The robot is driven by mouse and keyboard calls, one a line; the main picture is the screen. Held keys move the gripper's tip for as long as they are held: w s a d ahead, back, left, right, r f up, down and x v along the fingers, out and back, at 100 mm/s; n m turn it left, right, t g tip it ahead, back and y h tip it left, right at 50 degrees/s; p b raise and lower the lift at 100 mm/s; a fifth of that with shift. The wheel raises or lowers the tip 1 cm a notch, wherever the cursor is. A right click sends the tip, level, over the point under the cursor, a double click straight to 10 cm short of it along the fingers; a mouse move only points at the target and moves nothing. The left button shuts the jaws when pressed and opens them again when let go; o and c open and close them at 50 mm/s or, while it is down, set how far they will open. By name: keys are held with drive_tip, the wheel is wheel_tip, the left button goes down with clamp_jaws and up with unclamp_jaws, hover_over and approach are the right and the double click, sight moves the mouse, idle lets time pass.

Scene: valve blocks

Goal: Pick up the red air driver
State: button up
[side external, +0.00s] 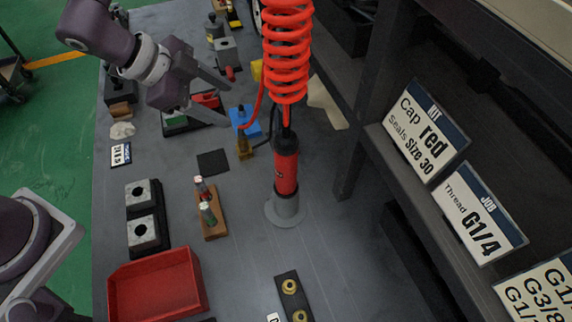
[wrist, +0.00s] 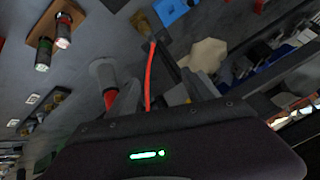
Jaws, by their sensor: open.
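The red air driver (side external: 286,170) stands upright in a round grey holder (side external: 287,211) on the bench in the side view. A red coiled hose (side external: 287,55) rises from its top. My gripper (side external: 229,104) is open and empty, left of the driver and apart from it, at about the height of the coil's lower end in the picture. In the wrist view the open fingers (wrist: 163,84) point over the bench. There the driver's red body (wrist: 110,99) is mostly hidden behind the left finger and hand, with the grey holder (wrist: 102,73) beyond it.
A thin red hose loop (side external: 255,105) hangs close to my fingers. A red tray (side external: 157,284) is at front left. A dark shelf with signs (side external: 425,130) borders the right.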

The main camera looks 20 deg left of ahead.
sight(296, 172)
drive_tip(key=s+d+f+m+g+h, duration=0.2)
drive_tip(key=d+g+h, duration=0.1)
drive_tip(key=d, duration=0.6)
drive_tip(key=s+d+f+m+g+h, duration=0.2)
drive_tip(key=d+h, duration=0.3)
drive_tip(key=d, duration=0.5)
drive_tip(key=shift+s+f+m+g+h, duration=0.3)
drive_tip(key=shift+s+f+g, duration=0.1)
drive_tip(key=shift+s+f, duration=0.3)
drive_tip(key=shift+w, duration=0.15)
clamp_jaws()
